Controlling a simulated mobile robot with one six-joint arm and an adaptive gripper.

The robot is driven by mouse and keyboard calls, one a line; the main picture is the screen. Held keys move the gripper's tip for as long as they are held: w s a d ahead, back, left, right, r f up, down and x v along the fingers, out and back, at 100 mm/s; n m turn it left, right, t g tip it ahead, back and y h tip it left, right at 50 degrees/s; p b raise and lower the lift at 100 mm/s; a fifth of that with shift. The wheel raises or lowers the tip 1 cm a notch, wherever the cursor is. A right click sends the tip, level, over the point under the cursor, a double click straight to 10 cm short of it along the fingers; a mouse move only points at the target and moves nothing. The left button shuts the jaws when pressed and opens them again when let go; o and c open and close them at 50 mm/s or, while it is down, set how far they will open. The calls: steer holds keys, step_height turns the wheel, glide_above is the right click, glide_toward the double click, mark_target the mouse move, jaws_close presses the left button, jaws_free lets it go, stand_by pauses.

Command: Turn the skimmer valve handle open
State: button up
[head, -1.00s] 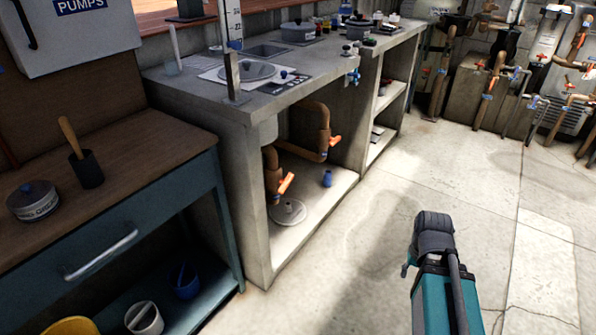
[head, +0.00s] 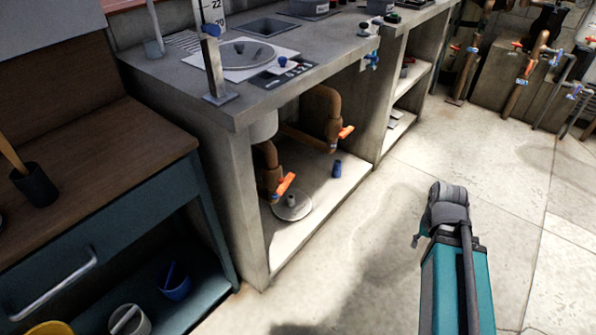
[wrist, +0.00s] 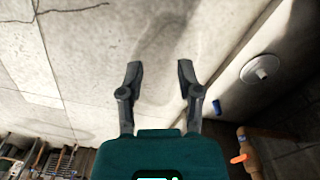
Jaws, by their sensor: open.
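Two copper-brown pipes with orange valve handles are in the open bay under the concrete counter in the head view. One orange handle (head: 286,184) is at the front left, tilted up to the right. The other orange handle (head: 346,132) is further back on the right-hand pipe (head: 325,112). I cannot read a label telling which is the skimmer valve. In the wrist view one orange handle (wrist: 239,158) shows at the lower right on its pipe (wrist: 250,140). My gripper (wrist: 158,72) is open and empty over the floor, apart from both handles.
The concrete counter (head: 190,95) has a front leg left of the bay. A round white disc (head: 292,207) and a blue object (head: 337,168) are on the bay's bottom. A teal workbench (head: 110,230) stands at the left. The floor in front is clear.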

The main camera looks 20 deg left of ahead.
steer(key=shift+w+a, duration=0.2)
steer(key=shift+w, duration=0.25)
step_height(320, 180, up, 6)
steer(key=r+m+p, duration=0.1)
steer(key=m+p, duration=0.3)
steer(key=p, duration=0.3)
glide_above(291, 175)
steer(key=shift+a+f+b, duration=0.1)
steer(key=shift+f+b, duration=0.15)
steer(key=shift+b, duration=0.05)
steer(key=shift+f, duration=0.15)
step_height(291, 175, down, 12)
steer(key=b, duration=1.2)
